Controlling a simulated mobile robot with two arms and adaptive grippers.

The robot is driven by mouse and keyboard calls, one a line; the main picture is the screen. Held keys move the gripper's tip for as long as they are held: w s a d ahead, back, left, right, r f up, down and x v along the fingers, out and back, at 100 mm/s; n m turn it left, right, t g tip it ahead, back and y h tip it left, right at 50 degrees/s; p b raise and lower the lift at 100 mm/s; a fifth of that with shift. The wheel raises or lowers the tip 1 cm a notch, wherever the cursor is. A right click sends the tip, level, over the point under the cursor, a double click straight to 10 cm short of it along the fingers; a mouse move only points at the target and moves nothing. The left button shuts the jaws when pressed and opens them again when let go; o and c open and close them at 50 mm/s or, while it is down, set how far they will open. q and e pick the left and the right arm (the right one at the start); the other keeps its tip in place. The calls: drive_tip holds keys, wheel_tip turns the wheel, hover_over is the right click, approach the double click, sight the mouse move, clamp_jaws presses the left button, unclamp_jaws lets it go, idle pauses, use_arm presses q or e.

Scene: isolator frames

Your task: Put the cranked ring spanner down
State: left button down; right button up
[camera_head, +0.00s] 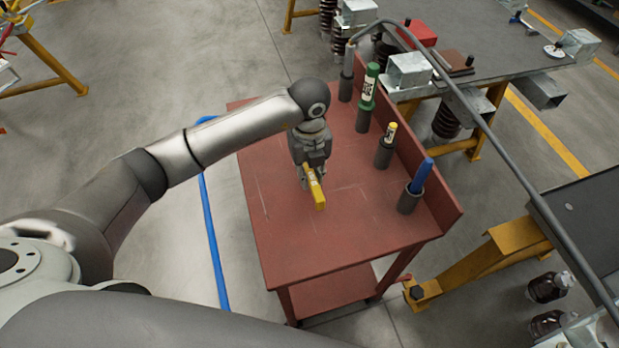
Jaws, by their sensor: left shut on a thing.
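My left gripper (312,176) is above the red bench top, pointing down. It is shut on a yellow bar-like piece with dark markings, the cranked ring spanner (319,196). Its yellow end sticks out toward the bottom of the picture, and the rest is hidden by the gripper; I cannot make out a ring. The piece is over or on the red bench (345,240); I cannot tell whether it touches the top. My right gripper is not in view.
Several dark cups stand along the bench's right side, holding a green bottle-like thing (369,88), a yellow-topped thing (391,132) and a blue one (421,175). A bent grey rod (490,130) arches beyond them. The bench's near part is clear.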

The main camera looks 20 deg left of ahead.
sight(310, 172)
use_arm(q)
wheel_tip(310, 172, down, 2)
drive_tip(key=shift+s+f+p, duration=0.1)
drive_tip(key=shift+f+p, duration=0.15)
drive_tip(key=shift+p, duration=0.1)
drive_tip(key=shift+f, duration=0.3)
drive_tip(key=c, duration=1.3)
unclamp_jaws()
drive_tip(key=shift+c, duration=0.2)
drive_tip(key=shift+r, duration=0.2)
wheel_tip(310, 172, up, 12)
drive_tip(key=shift+b, duration=0.95)
